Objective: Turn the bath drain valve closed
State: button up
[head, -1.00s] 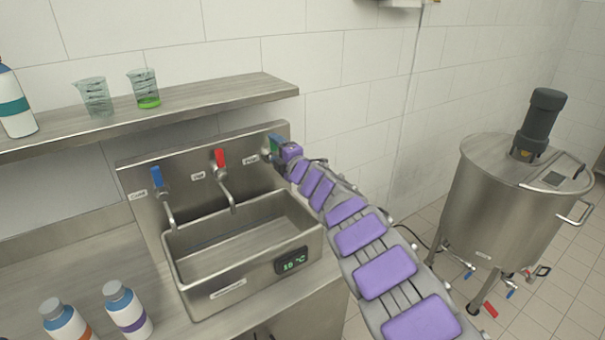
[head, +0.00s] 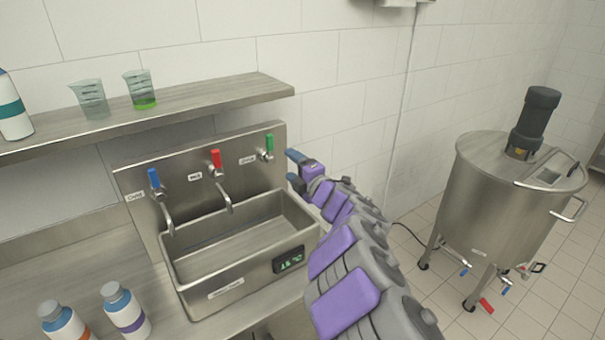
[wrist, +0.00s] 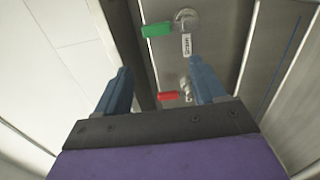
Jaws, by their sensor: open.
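The green-handled valve (head: 269,144) sits at the right end of the steel back panel (head: 240,170) above the bath (head: 205,285). Its handle points up, like the blue (head: 154,179) and red (head: 216,159) handles. I take the green one for the drain valve; its label is too small to read surely. My gripper (head: 293,167) is open and empty, just right of the green handle and apart from it. In the wrist view, the green handle (wrist: 157,30) lies beyond the gap between the fingertips of my gripper (wrist: 159,70); the red handle (wrist: 168,96) shows between the fingers.
A shelf (head: 200,102) with two beakers runs above the panel. Bottles (head: 125,310) stand at the counter's front left. A steel tank (head: 505,205) stands on the floor at right. The floor between counter and tank is open.

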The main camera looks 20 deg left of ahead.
jog(key=shift+v, duration=2.15)
